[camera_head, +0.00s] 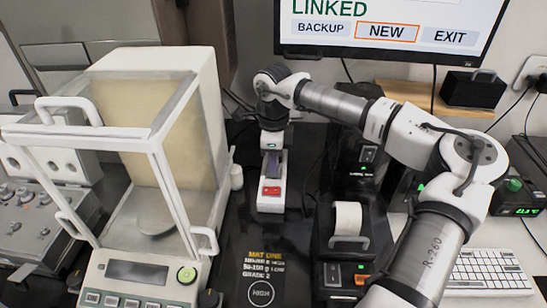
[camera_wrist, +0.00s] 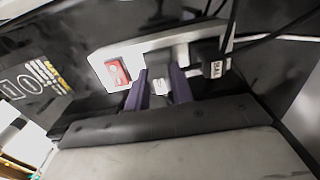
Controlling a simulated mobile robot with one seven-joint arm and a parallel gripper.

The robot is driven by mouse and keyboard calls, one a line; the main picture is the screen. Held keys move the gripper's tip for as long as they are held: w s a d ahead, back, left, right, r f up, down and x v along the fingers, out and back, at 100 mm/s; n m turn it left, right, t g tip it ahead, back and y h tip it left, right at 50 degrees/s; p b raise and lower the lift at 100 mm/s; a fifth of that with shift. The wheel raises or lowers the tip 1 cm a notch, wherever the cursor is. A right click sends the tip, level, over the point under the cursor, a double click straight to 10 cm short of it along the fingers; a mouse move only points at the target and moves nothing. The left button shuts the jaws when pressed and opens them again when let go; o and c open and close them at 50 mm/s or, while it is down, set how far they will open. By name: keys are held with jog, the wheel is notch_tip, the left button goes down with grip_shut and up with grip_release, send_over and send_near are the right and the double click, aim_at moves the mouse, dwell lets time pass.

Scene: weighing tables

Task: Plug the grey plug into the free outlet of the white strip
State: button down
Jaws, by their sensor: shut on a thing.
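The white strip (camera_head: 271,202) lies on the dark table, and its red switch shows at the near end. It also shows in the wrist view (camera_wrist: 135,50), running up to the right. My gripper (camera_head: 272,163) is over the strip, pointing down. In the wrist view its purple fingers (camera_wrist: 160,86) are shut on the grey plug (camera_wrist: 157,68). The plug is at the strip's face, between the red switch and a black plug (camera_wrist: 209,57) with a white label seated further along. I cannot tell whether the held plug's pins are in the outlet.
A glass-walled balance (camera_head: 155,130) stands close on the left. A printer with a paper roll (camera_head: 348,218) stands on the right. A dark mat with yellow print (camera_head: 262,270) lies in front. Black cables run behind the strip. A monitor (camera_head: 390,30) hangs above.

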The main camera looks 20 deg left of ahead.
jog(key=shift+f+b, duration=0.4)
jog(key=shift+f, duration=0.2)
jog(key=c, duration=1.1)
grip_release()
